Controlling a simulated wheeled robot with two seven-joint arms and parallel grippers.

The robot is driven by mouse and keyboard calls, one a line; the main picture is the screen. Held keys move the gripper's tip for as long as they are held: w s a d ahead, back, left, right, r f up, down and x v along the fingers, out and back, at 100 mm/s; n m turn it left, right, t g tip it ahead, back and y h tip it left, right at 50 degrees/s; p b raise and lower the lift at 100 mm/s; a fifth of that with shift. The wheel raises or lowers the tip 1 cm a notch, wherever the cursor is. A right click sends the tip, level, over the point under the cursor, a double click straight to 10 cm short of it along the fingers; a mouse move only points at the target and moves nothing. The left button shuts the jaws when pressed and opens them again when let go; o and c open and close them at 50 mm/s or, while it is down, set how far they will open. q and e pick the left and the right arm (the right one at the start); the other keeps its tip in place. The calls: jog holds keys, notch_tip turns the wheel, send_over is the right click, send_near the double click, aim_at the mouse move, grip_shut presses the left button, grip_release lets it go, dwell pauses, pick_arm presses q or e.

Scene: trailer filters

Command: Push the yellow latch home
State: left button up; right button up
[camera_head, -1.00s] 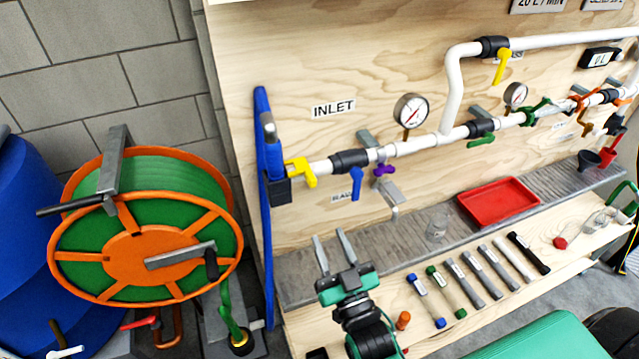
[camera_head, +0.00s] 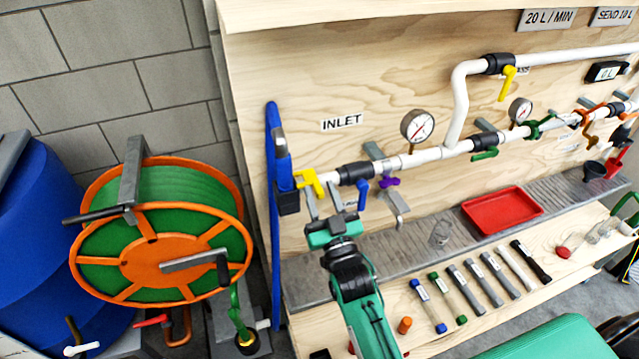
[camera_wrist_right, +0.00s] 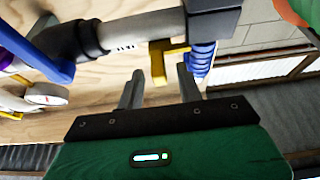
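The yellow latch (camera_head: 310,182) sits at the left end of the white pipe, beside the dark holder (camera_head: 287,200) on the blue hose. In the right wrist view the latch (camera_wrist_right: 166,58) shows as a bent yellow piece ahead of the fingers, near the blue ribbed hose (camera_wrist_right: 202,58). My right gripper (camera_head: 322,192) is open and empty, with its fingers just below the latch; its spread fingers also show in the wrist view (camera_wrist_right: 159,78). I cannot tell whether a finger touches the latch. My left gripper is not in view.
A black pipe fitting with a blue lever (camera_head: 362,190) and a purple knob (camera_head: 389,182) are just right of the gripper. A pressure gauge (camera_head: 418,127) is above. An orange and green hose reel (camera_head: 160,250) stands left. A red tray (camera_head: 502,211) lies on the shelf.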

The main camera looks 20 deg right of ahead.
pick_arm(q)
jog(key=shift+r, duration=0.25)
pick_arm(e)
jog(key=shift+w+r, duration=0.3)
jog(key=shift+w, duration=0.35)
jog(key=shift+c, duration=0.5)
grip_shut()
jog(key=shift+a, duration=0.1)
